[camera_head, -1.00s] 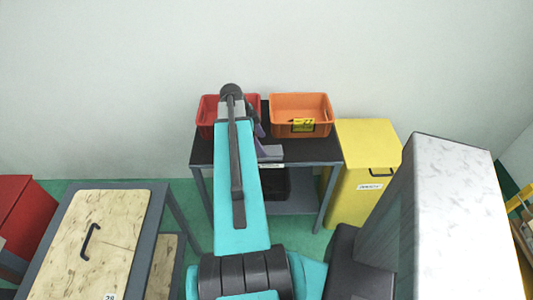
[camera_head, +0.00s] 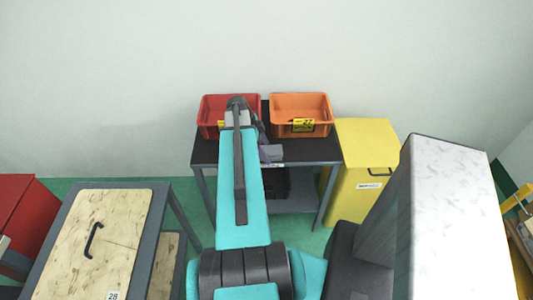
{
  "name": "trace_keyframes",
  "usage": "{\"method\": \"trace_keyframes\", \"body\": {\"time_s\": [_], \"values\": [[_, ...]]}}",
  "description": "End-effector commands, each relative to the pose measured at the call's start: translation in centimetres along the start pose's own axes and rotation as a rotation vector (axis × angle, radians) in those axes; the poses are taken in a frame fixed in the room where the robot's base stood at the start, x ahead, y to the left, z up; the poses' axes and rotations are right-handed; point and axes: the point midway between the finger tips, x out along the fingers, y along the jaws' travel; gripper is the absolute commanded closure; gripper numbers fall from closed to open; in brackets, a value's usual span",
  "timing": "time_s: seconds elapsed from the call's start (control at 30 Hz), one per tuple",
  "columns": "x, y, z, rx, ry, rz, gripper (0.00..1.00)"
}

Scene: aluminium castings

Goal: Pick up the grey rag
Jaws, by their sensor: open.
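A small grey patch (camera_head: 271,153) shows on the black table top near its front edge, just right of my teal arm. It looks like the grey rag, but it is small and partly covered, so its full shape is hidden. My gripper (camera_head: 262,141) is at the far end of the arm, over the table and close beside the grey patch. It is open, and its fingers are mostly hidden behind the arm. I cannot tell whether it touches the patch.
A red bin (camera_head: 207,114) and an orange bin (camera_head: 302,116) stand at the back of the table (camera_head: 204,152). A yellow waste bin (camera_head: 350,195) stands to its right. A wooden-topped cabinet (camera_head: 120,225) is at left, a tall grey-white block (camera_head: 455,210) at right.

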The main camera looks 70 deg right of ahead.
Motion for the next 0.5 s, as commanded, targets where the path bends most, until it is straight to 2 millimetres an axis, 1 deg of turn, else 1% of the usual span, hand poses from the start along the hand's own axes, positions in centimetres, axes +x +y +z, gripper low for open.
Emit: {"method": "trace_keyframes", "body": {"time_s": [0.23, 0.37, 0.4, 0.5], "values": [[-0.01, 0.00, -0.03, 0.000, 0.000, 0.000, 0.25], [-0.01, 0.00, -0.04, 0.000, 0.000, 0.000, 0.47], [-0.01, 0.01, -0.04, 0.000, 0.000, 0.000, 0.54], [-0.01, 0.01, -0.05, 0.001, 0.000, 0.001, 0.69]]}}
